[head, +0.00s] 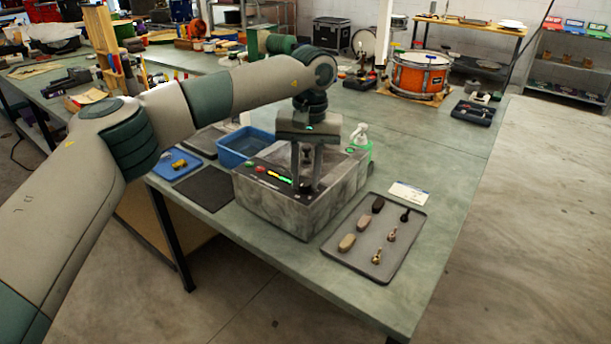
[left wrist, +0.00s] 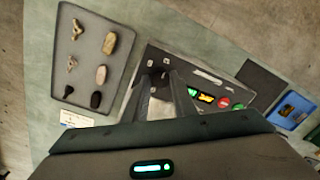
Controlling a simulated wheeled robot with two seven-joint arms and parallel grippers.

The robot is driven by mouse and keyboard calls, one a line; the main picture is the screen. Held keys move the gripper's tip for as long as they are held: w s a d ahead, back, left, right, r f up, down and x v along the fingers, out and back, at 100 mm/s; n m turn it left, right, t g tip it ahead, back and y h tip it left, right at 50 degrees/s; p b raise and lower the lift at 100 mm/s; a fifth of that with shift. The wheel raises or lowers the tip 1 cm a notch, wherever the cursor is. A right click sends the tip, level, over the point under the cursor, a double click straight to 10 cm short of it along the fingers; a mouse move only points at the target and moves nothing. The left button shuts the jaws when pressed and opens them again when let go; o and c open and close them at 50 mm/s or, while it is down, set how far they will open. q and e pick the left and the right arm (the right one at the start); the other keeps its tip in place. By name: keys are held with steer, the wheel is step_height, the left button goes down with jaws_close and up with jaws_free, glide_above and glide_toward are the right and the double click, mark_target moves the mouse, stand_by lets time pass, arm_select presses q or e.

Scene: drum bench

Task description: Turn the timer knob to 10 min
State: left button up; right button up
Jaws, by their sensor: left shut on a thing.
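A grey metal box unit (head: 275,207) stands on the green bench, with a front panel carrying a red button, a green button and a lit display (head: 279,175). My left gripper (head: 308,187) points down onto the top of this unit, at the right part of its panel. In the left wrist view its fingers (left wrist: 159,78) are shut on a small dark knob (left wrist: 158,73), mostly hidden between the fingertips. The knob's pointer and any minute marks cannot be read. My right gripper is not in view.
A grey tray (head: 385,262) with several small parts lies right of the unit. A blue bin (head: 236,147), a dark mat (head: 205,188) and a blue tray (head: 178,164) lie left. A spray bottle (head: 360,134) stands behind. An orange drum (head: 420,75) is farther back.

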mark_target(310, 182)
arm_select(q)
steer(key=shift+r, duration=0.1)
steer(key=o, duration=1)
steer(key=shift+o, duration=0.2)
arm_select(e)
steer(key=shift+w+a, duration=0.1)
arm_select(q)
steer(key=shift+r, duration=0.6)
step_height(310, 182, up, 16)
steer(key=shift+d+b, duration=0.45)
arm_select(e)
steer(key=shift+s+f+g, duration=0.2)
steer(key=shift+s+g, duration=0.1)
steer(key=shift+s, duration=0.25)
